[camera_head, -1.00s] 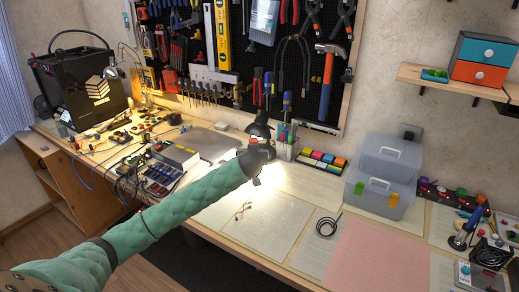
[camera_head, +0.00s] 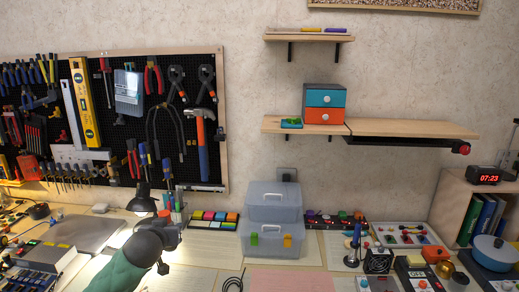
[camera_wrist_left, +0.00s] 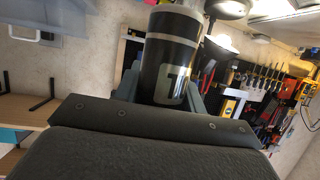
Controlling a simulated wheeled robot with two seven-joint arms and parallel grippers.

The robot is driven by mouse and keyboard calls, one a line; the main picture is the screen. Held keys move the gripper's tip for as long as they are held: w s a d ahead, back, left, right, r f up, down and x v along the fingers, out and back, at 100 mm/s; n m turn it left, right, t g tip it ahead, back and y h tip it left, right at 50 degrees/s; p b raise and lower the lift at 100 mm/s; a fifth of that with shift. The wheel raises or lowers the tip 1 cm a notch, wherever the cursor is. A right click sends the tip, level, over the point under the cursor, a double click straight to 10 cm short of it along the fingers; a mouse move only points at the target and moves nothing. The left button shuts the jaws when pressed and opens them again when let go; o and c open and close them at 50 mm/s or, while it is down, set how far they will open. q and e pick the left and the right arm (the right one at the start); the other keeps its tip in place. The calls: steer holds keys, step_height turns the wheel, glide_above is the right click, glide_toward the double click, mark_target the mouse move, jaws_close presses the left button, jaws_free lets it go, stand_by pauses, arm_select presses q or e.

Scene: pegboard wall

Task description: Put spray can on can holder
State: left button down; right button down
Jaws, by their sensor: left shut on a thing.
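The spray can (camera_wrist_left: 168,62) is black with grey bands and a light mark. In the left wrist view it stands between the fingers of my left gripper (camera_wrist_left: 165,85), which is shut on it. In the head view my left gripper (camera_head: 168,232) is at the lower left, above the bench and in front of the desk lamp. The can cannot be made out clearly there. I cannot clearly identify the can holder. A dark rail (camera_head: 400,141) with a red round end runs under the right shelf. My right gripper is not in view.
A pegboard with tools (camera_head: 110,120) hangs at left. Stacked clear boxes (camera_head: 272,205) stand mid-bench. A wall shelf (camera_head: 290,126) carries a small drawer unit (camera_head: 324,104). A shelf with books and a clock (camera_head: 489,176) stands at right. Wall between shelf and bench is mostly clear.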

arm_select(q)
steer(key=s+d+f, duration=0.2)
steer(key=s+f, duration=0.2)
steer(key=f, duration=0.1)
steer(key=s+d+f, duration=0.2)
steer(key=s+f, duration=0.3)
steer(key=s+d+f, duration=0.3)
steer(key=s+f, duration=0.2)
steer(key=shift+s+f, duration=0.2)
steer(key=shift+s, duration=0.05)
steer(key=shift+s+f, duration=0.35)
steer(key=shift+f, duration=0.05)
